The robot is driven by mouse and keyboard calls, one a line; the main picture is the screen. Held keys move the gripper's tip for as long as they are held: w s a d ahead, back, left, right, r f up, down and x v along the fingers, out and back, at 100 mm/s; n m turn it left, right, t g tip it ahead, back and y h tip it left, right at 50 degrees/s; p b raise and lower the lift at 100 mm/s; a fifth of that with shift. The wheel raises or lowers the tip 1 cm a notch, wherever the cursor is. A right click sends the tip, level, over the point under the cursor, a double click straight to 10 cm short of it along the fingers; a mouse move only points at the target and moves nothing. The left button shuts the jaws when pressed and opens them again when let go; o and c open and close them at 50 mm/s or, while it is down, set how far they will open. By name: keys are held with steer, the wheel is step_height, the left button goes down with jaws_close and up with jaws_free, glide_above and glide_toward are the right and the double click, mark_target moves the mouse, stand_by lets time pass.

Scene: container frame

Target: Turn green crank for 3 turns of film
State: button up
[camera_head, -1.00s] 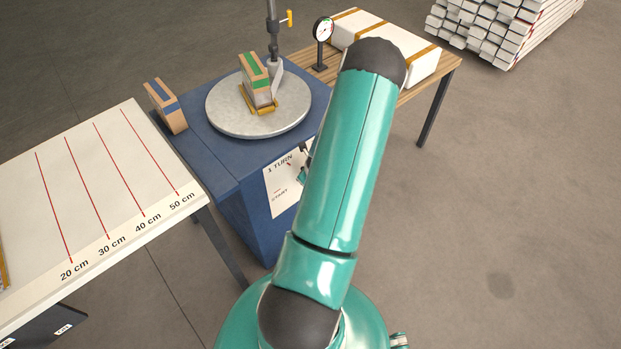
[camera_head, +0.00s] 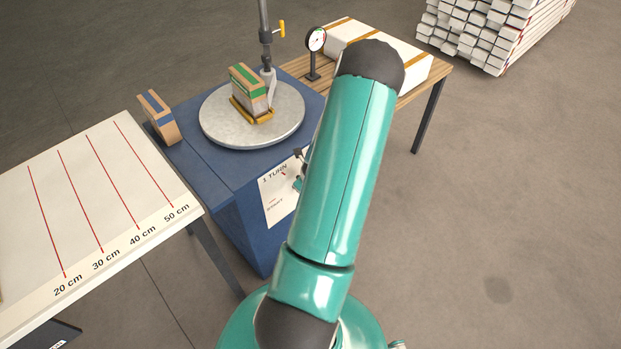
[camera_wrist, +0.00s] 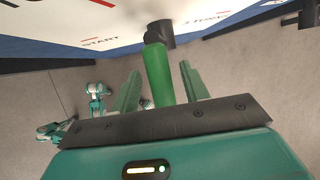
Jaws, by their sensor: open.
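The green crank handle (camera_wrist: 158,76) shows in the wrist view, hanging from a dark crank end (camera_wrist: 160,34) by the white panel. My gripper (camera_wrist: 162,72) is open, with one green finger on each side of the handle. I see a gap on both sides. In the head view my arm hides most of the crank and my gripper. A grey round turntable (camera_head: 220,128) sits on the blue cabinet (camera_head: 228,180). A green-striped box (camera_head: 250,88) stands on it in a yellow holder, beside a post. The front panel (camera_head: 276,200) reads "1 TURN" and "START".
A white table (camera_head: 60,225) marked 20 to 50 cm is at left. A blue-striped box (camera_head: 158,118) stands on the cabinet edge. A wooden bench (camera_head: 428,82) behind holds a dial gauge (camera_head: 316,40) and a white package. The floor at right is clear.

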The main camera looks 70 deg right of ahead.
steer(key=v, duration=1.1)
steer(key=shift+r, duration=0.15)
steer(key=w+a+r+n+t+y, duration=0.1)
steer(key=w+a+r+n, duration=1.8)
steer(key=a+n, duration=0.15)
steer(key=s+a+r+n+y, duration=0.1)
steer(key=s+a+r+n, duration=0.1)
steer(key=a+r+n, duration=0.2)
steer(key=s+a+r+n+t+y, duration=0.1)
steer(key=s+a+r+n, duration=0.1)
steer(key=a+r+n, duration=0.3)
steer(key=s+a+r+n+y, duration=0.1)
steer(key=a+r+n, duration=0.3)
steer(key=a+n, duration=0.7)
steer(key=s+a, duration=0.1)
steer(key=a, duration=0.2)
steer(key=shift+a+r+t, duration=0.3)
steer(key=shift+a+r, duration=0.1)
